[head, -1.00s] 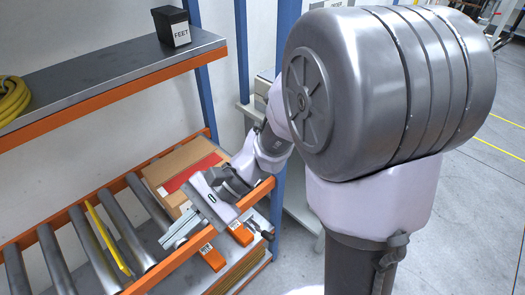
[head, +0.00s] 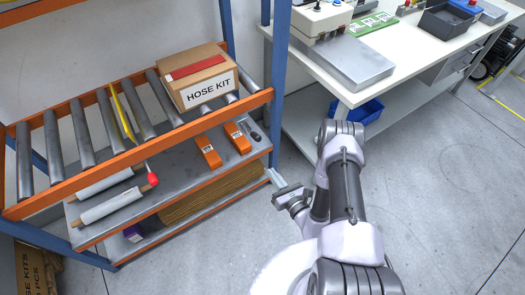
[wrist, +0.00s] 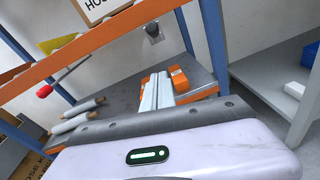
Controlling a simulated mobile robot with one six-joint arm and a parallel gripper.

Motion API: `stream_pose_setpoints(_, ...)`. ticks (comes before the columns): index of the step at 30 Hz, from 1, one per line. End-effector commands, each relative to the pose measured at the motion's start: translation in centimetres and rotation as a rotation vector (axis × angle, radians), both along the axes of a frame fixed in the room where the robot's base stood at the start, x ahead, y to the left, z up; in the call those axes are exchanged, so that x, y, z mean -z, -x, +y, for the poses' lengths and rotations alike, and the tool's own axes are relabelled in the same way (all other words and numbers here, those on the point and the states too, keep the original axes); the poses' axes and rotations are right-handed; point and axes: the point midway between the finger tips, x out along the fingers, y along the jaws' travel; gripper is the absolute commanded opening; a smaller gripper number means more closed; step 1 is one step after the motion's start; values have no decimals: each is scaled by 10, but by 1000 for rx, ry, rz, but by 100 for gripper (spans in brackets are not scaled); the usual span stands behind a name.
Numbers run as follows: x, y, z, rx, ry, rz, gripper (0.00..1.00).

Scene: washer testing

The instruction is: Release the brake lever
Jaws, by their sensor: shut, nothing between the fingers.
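The brake lever is a thin rod with a red knob (head: 152,178) that hangs below the front orange rail of the roller rack. A yellow bar (head: 122,115) lies between the rollers above it. The wrist view shows the red knob (wrist: 44,91) at the left, with its rod rising to the right toward the yellow bar (wrist: 60,42). My gripper (head: 274,178) is shut and empty, right of the rack's front corner post and well apart from the lever. Its closed fingers (wrist: 156,90) point toward the lower shelf in the wrist view.
A HOSE KIT box (head: 205,80) sits on the rollers. Orange boxes (head: 208,151) and white rolls (head: 112,206) lie on the shelf below. A white workbench (head: 350,98) stands at the right. The floor in front is clear.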

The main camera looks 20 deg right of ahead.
Motion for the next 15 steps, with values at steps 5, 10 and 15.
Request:
stream_pose_setpoints(5, 0, -2, 1, -3, 0, 0, 0)
stream_pose_setpoints(10, 5, -23, 8, -8, 1, -4, 0)
stream_pose_setpoints(15, 10, -59, 18, -8, 1, -5, 0)
